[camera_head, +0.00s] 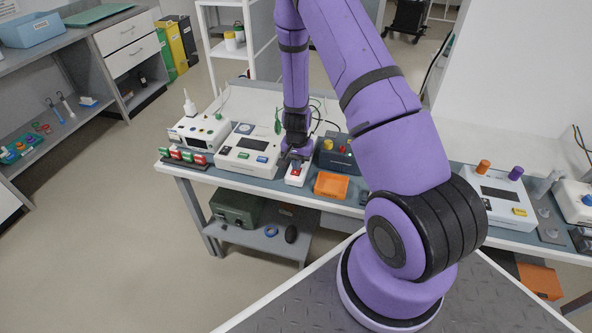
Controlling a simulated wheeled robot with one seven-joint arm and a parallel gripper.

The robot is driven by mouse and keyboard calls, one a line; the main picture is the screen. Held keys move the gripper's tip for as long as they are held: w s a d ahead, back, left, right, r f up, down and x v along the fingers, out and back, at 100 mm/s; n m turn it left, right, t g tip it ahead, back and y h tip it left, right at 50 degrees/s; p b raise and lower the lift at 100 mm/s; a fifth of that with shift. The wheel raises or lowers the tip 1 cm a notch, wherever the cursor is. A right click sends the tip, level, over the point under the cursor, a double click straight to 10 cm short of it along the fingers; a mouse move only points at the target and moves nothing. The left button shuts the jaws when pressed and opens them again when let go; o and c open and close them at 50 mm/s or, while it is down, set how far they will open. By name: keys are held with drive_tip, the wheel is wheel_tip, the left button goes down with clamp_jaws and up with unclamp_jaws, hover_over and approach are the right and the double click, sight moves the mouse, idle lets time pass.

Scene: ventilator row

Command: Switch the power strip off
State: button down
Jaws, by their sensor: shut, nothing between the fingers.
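A small white unit (292,181) with a red part (296,170) on its top stands near the front edge of the blue-grey bench (240,182). It looks like the power strip, with the red part as its switch, but it is small and partly covered. My gripper (296,160) is shut and points down right over the red part. I cannot tell whether the fingertips touch it. The gripper hides the far part of the unit, and the switch's position cannot be made out.
An orange tray (331,186) lies close to the right of the white unit. A white device (247,150) with coloured buttons stands close to the left. A dark blue box (338,152) with knobs is behind the tray. My arm crosses the middle of the view and hides part of the bench.

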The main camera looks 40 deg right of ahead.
drive_tip(key=shift+r, duration=3.45)
drive_tip(key=shift+a+r, duration=0.15)
drive_tip(key=shift+r, duration=0.2)
drive_tip(key=s+a+r+n+t, duration=0.1)
drive_tip(key=s+a+r+n, duration=0.15)
drive_tip(key=r, duration=0.65)
drive_tip(key=s+a+r+n+t+y, duration=0.1)
drive_tip(key=a+r, duration=0.2)
drive_tip(key=r, duration=0.5)
drive_tip(key=s+a+r+n+t, duration=0.1)
drive_tip(key=a+r+n, duration=0.15)
drive_tip(key=r, duration=0.65)
drive_tip(key=s+a+r+n+t, duration=0.1)
drive_tip(key=s+a+r+n, duration=0.1)
drive_tip(key=s+r, duration=0.5)
drive_tip(key=s+a+r+n+t+h, duration=0.1)
drive_tip(key=s+r, duration=0.6)
drive_tip(key=s, duration=0.8)
drive_tip(key=shift+a+r+n, duration=0.4)
drive_tip(key=shift+a+n, duration=0.3)
drive_tip(key=shift+a, duration=0.2)
